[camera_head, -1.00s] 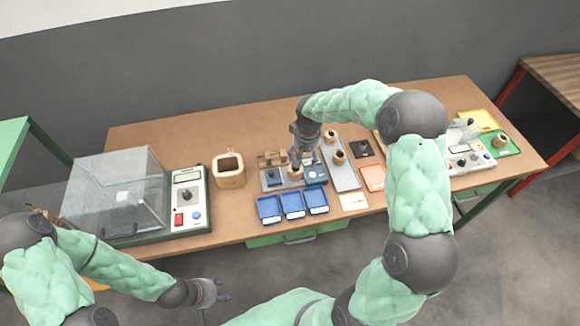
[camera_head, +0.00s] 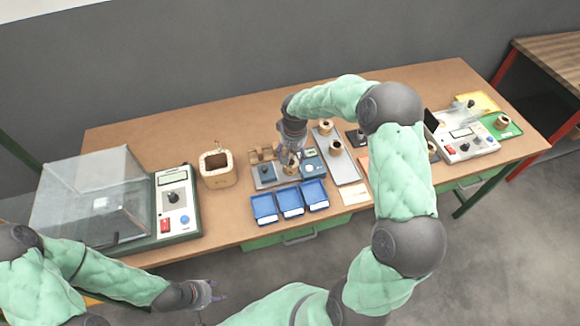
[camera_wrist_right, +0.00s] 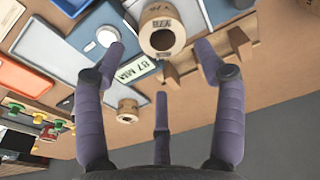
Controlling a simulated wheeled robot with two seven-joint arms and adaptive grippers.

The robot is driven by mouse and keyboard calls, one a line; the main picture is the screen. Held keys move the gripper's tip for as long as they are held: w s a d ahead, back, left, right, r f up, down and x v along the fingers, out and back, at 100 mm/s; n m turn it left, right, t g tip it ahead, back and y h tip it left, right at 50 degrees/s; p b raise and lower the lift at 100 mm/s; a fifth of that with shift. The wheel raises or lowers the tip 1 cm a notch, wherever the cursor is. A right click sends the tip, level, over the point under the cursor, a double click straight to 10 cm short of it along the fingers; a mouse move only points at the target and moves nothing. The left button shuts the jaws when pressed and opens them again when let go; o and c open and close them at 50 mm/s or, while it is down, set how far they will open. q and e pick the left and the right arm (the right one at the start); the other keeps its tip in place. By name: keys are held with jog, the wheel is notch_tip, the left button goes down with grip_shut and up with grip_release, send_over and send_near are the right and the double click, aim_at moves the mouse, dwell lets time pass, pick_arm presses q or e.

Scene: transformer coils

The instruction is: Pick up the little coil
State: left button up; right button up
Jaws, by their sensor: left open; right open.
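A small tan coil (camera_head: 291,168) stands on the grey fixture just under my right gripper (camera_head: 290,153). In the right wrist view this coil (camera_wrist_right: 163,22) shows a round dark hole and a printed label. It lies near the tips of the spread fingers of my right gripper (camera_wrist_right: 160,52), apart from them as far as I can tell. Other coils are a pair on the grey tray, one (camera_head: 335,147) and one (camera_head: 325,127), and one on the green tray (camera_head: 503,122). My left gripper (camera_head: 214,294) is open and empty, low in front of the bench.
Several blue bins (camera_head: 290,202) line the front of the fixture. A larger square wooden-looking coil (camera_head: 217,170) stands left of it. A clear-covered machine (camera_head: 100,200) fills the bench's left end. A meter box (camera_head: 465,137) stands at the right.

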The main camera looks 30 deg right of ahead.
aim_at(291, 163)
jog(key=f, duration=0.3)
jog(key=shift+w, duration=0.25)
jog(key=f, duration=0.1)
jog(key=f+b, duration=0.1)
jog(key=f, duration=0.3)
jog(key=shift+w+b, duration=0.3)
jog(key=shift+r, duration=0.1)
jog(key=c, duration=1)
